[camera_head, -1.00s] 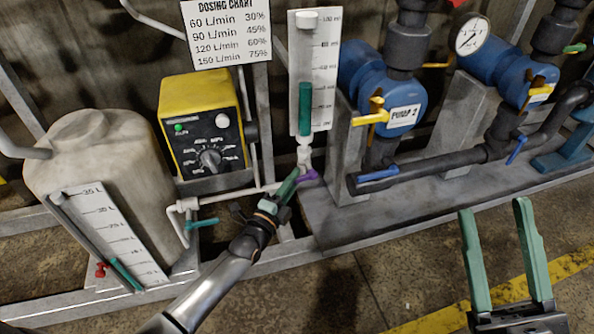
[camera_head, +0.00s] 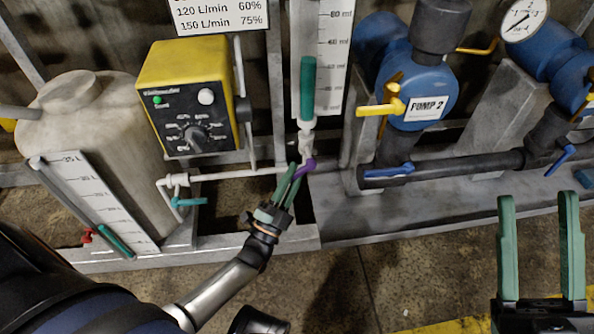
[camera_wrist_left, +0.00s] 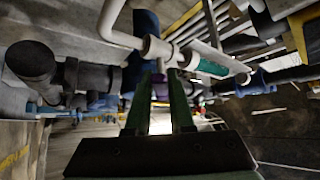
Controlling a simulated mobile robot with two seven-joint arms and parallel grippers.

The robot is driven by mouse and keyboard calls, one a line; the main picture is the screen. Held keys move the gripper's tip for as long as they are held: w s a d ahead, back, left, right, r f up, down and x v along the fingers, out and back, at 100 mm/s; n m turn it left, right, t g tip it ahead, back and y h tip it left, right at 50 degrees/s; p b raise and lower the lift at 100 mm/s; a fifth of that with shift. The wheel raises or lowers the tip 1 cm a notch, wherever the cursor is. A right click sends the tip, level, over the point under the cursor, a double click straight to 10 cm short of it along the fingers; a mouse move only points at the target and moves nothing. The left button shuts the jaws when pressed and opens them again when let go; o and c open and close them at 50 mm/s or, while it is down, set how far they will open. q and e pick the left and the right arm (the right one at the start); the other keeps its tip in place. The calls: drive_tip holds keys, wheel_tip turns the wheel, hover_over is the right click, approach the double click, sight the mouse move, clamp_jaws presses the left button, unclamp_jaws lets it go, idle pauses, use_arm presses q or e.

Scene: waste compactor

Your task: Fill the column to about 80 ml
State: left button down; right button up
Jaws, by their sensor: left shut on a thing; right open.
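The column (camera_head: 308,90) is a clear upright tube on a white scale board, with teal liquid in its lower part. The liquid's top lies between the 40 and 60 ml marks, near 50 ml, in the head view. The column's top is cut off. A purple valve handle (camera_head: 308,164) sits below it, under a white fitting. My left gripper (camera_head: 297,169) is shut on the purple handle, its fingers partly covering it. The column with teal liquid also shows in the left wrist view (camera_wrist_left: 208,66). My right gripper (camera_head: 538,200) is open and empty at the lower right.
A yellow dosing controller (camera_head: 192,98) with a dial stands left of the column. A white tank (camera_head: 95,125) with a litre scale is further left. Blue PUMP 2 (camera_head: 428,90) and dark pipes stand right. A teal valve handle (camera_head: 188,202) is nearby. The front floor is clear.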

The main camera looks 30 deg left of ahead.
use_arm(q)
drive_tip(key=shift+w+d+f+n+t+y, duration=0.1)
drive_tip(key=shift+f+n+t+y, duration=0.1)
drive_tip(key=shift+n+t+y, duration=0.3)
use_arm(e)
drive_tip(key=shift+d+f, duration=0.1)
use_arm(q)
drive_tip(key=c, duration=0.8)
unclamp_jaws()
use_arm(e)
drive_tip(key=shift+w, duration=0.1)
